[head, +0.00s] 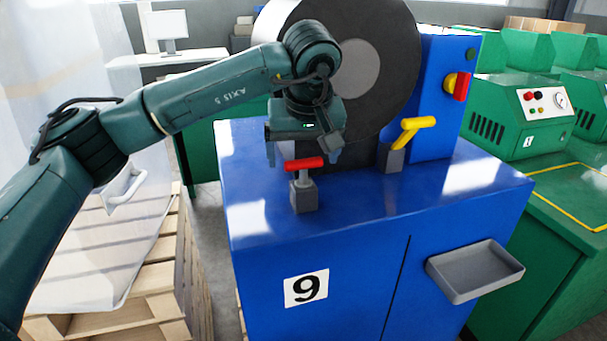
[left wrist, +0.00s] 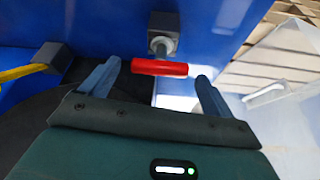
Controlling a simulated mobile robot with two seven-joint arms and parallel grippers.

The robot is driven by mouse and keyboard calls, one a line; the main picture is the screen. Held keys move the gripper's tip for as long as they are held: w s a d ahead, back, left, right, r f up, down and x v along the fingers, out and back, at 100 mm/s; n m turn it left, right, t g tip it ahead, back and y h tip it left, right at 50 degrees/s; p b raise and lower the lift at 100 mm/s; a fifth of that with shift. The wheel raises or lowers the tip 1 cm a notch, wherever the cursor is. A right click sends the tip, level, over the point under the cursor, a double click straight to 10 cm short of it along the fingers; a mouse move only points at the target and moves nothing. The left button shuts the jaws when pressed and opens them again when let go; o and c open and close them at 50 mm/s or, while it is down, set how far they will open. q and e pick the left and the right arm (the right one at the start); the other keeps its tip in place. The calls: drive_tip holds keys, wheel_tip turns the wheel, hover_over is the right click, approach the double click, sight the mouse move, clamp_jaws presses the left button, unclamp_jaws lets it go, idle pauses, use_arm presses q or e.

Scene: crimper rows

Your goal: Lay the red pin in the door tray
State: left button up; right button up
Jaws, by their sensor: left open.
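The red pin (head: 304,163) is a T-shaped piece with a red crossbar. It stands upright in a grey block (head: 304,196) on top of the blue machine. In the left wrist view the red crossbar (left wrist: 159,68) lies between and just beyond the fingertips. My left gripper (head: 303,158) is open, pointing down behind the pin, and holds nothing; whether a finger touches the bar I cannot tell. The door tray (head: 475,272) is a shallow grey tray on the front of the blue machine at the lower right, and it is empty. My right gripper is out of view.
A yellow handle (head: 413,128) stands in another grey block right of the pin. A large dark roll (head: 390,60) rises behind my gripper. A red knob (head: 458,86) sits on the blue upright. Wrapped pallets (head: 150,270) stand at left, green machines (head: 505,110) at right.

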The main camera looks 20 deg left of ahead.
sight(304, 168)
use_arm(q)
drive_tip(key=x, duration=0.5)
drive_tip(key=shift+s+d+f+p, duration=0.15)
drive_tip(key=shift+s+f+p, duration=0.05)
drive_tip(key=shift+f+p, duration=0.25)
drive_tip(key=c, duration=1.2)
